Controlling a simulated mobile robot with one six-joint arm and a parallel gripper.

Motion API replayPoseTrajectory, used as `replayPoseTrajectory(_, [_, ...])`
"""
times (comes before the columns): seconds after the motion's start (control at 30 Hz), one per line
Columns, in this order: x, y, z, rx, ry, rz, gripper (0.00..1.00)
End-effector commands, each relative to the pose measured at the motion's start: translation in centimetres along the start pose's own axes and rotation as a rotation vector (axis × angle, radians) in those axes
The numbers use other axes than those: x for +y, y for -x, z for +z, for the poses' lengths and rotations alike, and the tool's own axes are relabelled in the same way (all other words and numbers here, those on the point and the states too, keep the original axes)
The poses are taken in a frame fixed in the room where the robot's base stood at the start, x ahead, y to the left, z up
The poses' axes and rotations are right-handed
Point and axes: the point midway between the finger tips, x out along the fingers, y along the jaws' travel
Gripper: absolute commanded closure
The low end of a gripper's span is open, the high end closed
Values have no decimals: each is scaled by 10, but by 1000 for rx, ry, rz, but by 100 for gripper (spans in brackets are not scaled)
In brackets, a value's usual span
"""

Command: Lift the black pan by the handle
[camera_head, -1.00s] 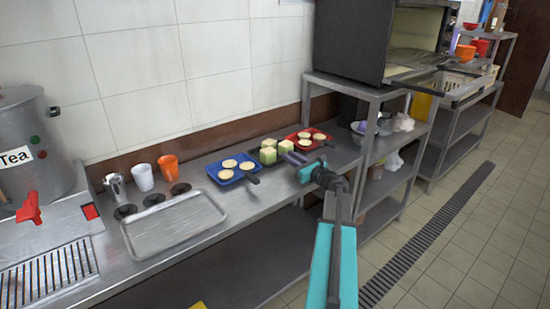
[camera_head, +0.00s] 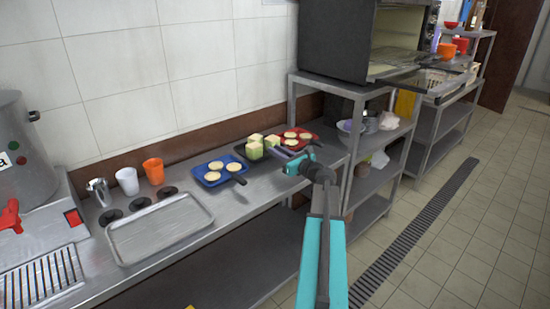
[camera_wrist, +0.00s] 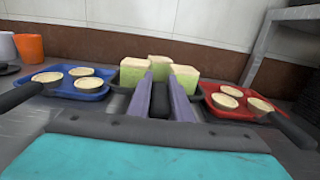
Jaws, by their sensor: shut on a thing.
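The black pan (camera_head: 239,151) holds pale green blocks (camera_head: 256,142) and lies between a blue pan and a red pan by the wall. In the wrist view the black pan (camera_wrist: 118,89) is straight ahead, its handle (camera_wrist: 159,98) running towards me between the two purple fingers. My gripper (camera_wrist: 160,88) is shut on that handle. In the head view my gripper (camera_head: 283,152) reaches in from the right side of the pan. The blocks and fingers hide much of the pan. I cannot tell whether its underside is clear of the counter.
The blue pan (camera_head: 205,180) on the left and red pan (camera_head: 313,141) on the right hold round pale cakes and sit close by. Cups and an empty metal tray (camera_head: 160,228) are further left. A metal shelf with an oven (camera_head: 335,45) stands to the right.

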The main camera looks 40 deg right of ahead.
Motion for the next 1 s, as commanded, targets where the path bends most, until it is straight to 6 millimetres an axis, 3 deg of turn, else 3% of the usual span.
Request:
replayPoseTrajectory(0.1, [1,2,10,-2,1,-1,100])
replayPoseTrajectory(0.33, [6,31,11,-2,0,-2,100])
replayPoseTrajectory(1.0, [25,138,21,-2,0,-3,100])
